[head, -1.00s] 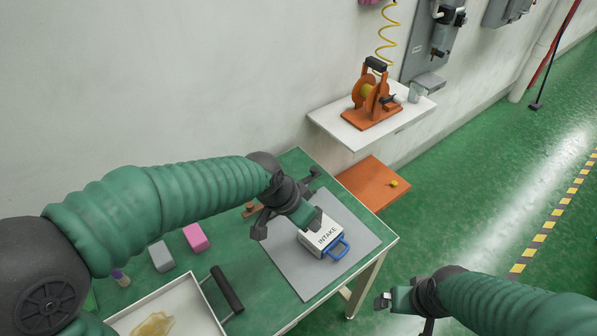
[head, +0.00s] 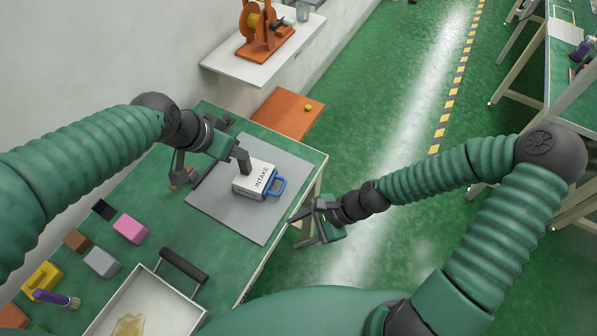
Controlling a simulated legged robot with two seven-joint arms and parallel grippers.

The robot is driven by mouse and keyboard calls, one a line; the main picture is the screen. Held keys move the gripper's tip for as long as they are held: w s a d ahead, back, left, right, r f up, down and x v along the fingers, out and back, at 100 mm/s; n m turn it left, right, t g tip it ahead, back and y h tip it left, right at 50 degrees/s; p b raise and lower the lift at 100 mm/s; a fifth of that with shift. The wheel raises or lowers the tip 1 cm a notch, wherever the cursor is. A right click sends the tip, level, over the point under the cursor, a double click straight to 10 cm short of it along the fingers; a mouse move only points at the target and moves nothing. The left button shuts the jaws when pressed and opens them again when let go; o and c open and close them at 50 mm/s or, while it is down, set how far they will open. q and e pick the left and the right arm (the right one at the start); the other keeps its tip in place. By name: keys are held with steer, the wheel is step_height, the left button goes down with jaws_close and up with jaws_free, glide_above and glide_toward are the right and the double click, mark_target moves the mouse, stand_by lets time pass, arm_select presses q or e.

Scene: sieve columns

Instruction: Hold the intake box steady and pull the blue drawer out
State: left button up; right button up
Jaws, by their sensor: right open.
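The white intake box (head: 255,177), labelled INTAKE, sits on a grey mat on the green table. The blue drawer (head: 277,189) shows at its right end as a blue edge with a loop handle, and it looks closed. My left gripper (head: 211,170) is at the box's left end with its fingers spread apart. One dark finger overlaps the box's upper left corner; I cannot tell whether it touches. My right gripper (head: 297,231) is open and empty, off the table's right edge, below and right of the blue handle and apart from it.
The grey mat (head: 235,222) has bare room below the box. A white tray (head: 185,312) with a dark handle (head: 184,265) stands at the front. Pink (head: 130,229) and grey (head: 102,262) blocks lie at the left. An orange board (head: 287,115) and a shelf (head: 225,63) are behind.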

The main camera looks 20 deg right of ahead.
steer(key=w+d+r+m+t+y, duration=0.35)
steer(key=w+r+m+t, duration=0.25)
steer(key=w+r+m, duration=0.3)
glide_toward(250, 169)
steer(key=shift+h, duration=0.35)
steer(key=x, duration=0.9)
steer(key=shift+w+a+r, duration=0.15)
steer(key=shift+a, duration=0.2)
steer(key=shift+w+a, duration=0.1)
steer(key=shift+a, duration=0.25)
arm_select(q)
steer(key=shift+d, duration=0.35)
arm_select(e)
steer(key=shift+d, duration=0.1)
steer(key=shift+c, duration=0.3)
steer(key=shift+d, duration=0.1)
steer(key=c, duration=0.5)
arm_select(q)
steer(key=shift+d, duration=0.2)
arm_select(e)
jaws_close()
